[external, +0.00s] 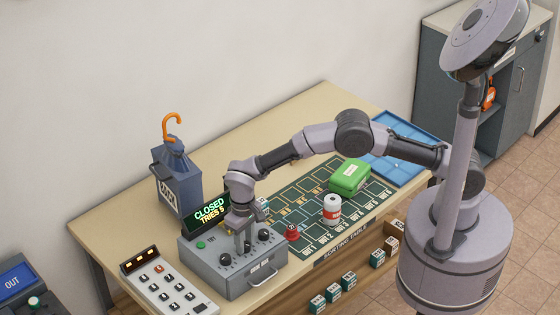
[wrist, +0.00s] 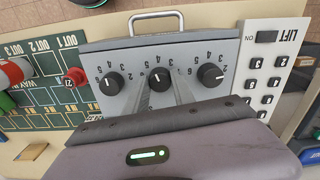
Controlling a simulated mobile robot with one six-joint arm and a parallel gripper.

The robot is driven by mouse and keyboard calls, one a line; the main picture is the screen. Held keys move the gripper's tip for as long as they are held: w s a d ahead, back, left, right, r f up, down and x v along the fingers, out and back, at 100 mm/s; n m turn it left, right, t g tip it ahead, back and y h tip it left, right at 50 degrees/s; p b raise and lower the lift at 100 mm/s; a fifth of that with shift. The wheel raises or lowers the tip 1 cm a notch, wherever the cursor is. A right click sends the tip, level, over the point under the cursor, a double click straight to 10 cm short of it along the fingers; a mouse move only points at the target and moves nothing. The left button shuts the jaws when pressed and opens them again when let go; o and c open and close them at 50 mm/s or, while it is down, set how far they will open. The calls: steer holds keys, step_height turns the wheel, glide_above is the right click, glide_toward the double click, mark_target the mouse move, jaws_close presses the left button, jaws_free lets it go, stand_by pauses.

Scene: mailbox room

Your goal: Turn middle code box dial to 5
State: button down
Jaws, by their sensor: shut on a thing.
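The grey code box (external: 232,272) stands on the sorting table, with a black display (external: 209,213) reading "CLOSED TRIES 5". In the wrist view the box shows upside down with three black dials in a row. My gripper (wrist: 160,86) reaches down to the middle dial (wrist: 159,75) and is shut on it, one finger at each side. Small digits ring the dial, but its exact setting is hard to read. The outer dials (wrist: 113,84) and (wrist: 209,75) are free. In the external view my gripper (external: 246,247) hides most of the middle dial.
A white keypad panel (external: 167,285) stands left of the box. A dark blue container with an orange hook (external: 178,180) is behind.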

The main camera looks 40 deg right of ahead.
mark_target(245, 244)
steer(key=shift+n+p, duration=0.35)
steer(key=shift+n, duration=1.75)
steer(key=c, duration=1.1)
jaws_free()
steer(key=shift+o, duration=0.2)
step_height(245, 244, up, 18)
steer(key=p, duration=0.3)
steer(key=shift+f, duration=0.25)
